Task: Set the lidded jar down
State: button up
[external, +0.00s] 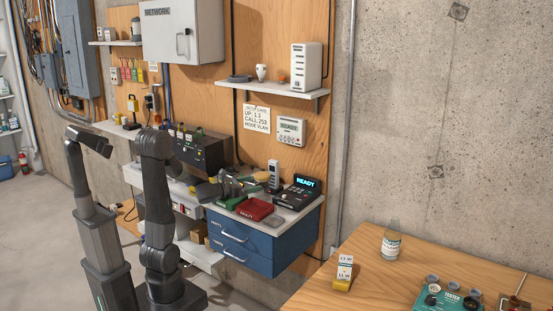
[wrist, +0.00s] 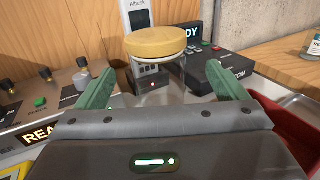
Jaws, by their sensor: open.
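The lidded jar is clear glass (wrist: 165,92) with a round tan wooden lid (wrist: 155,42). In the wrist view it stands upright between and just beyond the green fingers of my gripper (wrist: 162,72). The fingers are spread wide, with a gap visible on both sides of the jar. The jar's base is hidden behind my gripper body. In the external view the tan lid (external: 267,172) shows above the white top of the blue drawer cabinet, and the glass is too small to make out.
A red tray (external: 254,208) sits at the cabinet's front edge. A device reading READY (external: 302,191) and an upright handset (external: 274,176) stand close to the jar. A black box with knobs (external: 203,150) is on the left. A wooden table (external: 330,275) holds a bottle (external: 391,240).

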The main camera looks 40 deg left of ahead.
aim_at(255, 181)
jog(key=x, duration=0.1)
jog(key=p+x, duration=0.1)
jog(key=x, duration=0.3)
jog(key=shift+a+r+p, duration=0.15)
jog(key=shift+r+p, duration=0.1)
jog(key=shift+p, duration=0.1)
jog(key=shift+w+d, duration=0.25)
jog(key=shift+w, duration=0.3)
jog(key=shift+c, duration=0.2)
grip_shut()
